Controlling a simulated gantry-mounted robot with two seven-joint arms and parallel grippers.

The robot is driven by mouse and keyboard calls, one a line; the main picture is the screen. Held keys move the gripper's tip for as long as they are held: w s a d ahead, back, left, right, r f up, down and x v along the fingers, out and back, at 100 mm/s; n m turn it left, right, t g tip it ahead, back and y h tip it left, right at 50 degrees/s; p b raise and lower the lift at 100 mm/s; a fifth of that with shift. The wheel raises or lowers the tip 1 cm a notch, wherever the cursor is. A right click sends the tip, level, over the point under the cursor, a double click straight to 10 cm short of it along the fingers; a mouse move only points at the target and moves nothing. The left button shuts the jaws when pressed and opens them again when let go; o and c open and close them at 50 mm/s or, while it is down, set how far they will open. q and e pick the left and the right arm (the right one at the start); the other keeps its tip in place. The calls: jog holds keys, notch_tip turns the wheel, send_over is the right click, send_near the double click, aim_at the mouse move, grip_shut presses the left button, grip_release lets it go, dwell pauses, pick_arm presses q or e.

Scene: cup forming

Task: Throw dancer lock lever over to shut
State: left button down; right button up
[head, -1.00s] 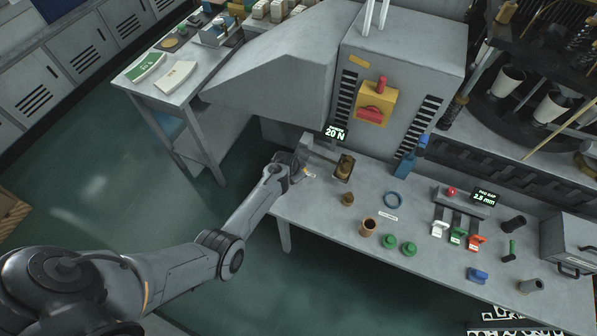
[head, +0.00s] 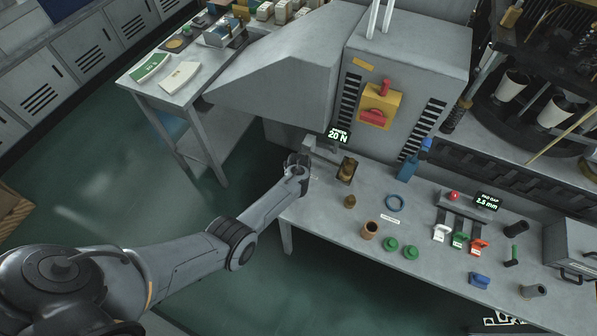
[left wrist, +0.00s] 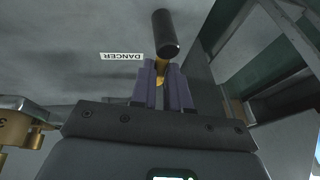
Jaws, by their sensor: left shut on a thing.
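My left gripper (head: 299,164) is at the left end of the grey bench, beside the base of the big grey machine; its fingertips are hard to make out in the head view. In the left wrist view its two purple fingers (left wrist: 164,84) are closed on a small brass-coloured piece (left wrist: 160,70), which looks like the dancer lock lever. A black cylinder (left wrist: 165,34) lies just beyond the fingertips; I cannot tell whether it joins the brass piece. A white DANCER label (left wrist: 121,56) is on the grey surface to its left. My right gripper is not in view.
A "20 N" display (head: 338,135) stands close above my gripper. A brass weight (head: 347,170) sits to its right. Brass parts (left wrist: 20,130) show at the wrist view's left edge.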

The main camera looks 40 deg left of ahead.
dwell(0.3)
pick_arm(q)
jog(key=c, duration=1.1)
grip_release()
jog(key=shift+s+d+r+p, duration=0.1)
jog(key=shift+s+r+p, duration=0.1)
jog(key=shift+r+p, duration=0.25)
jog(key=p+v, duration=0.3)
jog(key=v, duration=0.6)
jog(key=shift+s+d+r+p, duration=0.15)
jog(key=shift+s+r+p, duration=0.05)
jog(key=shift+r+p, duration=0.1)
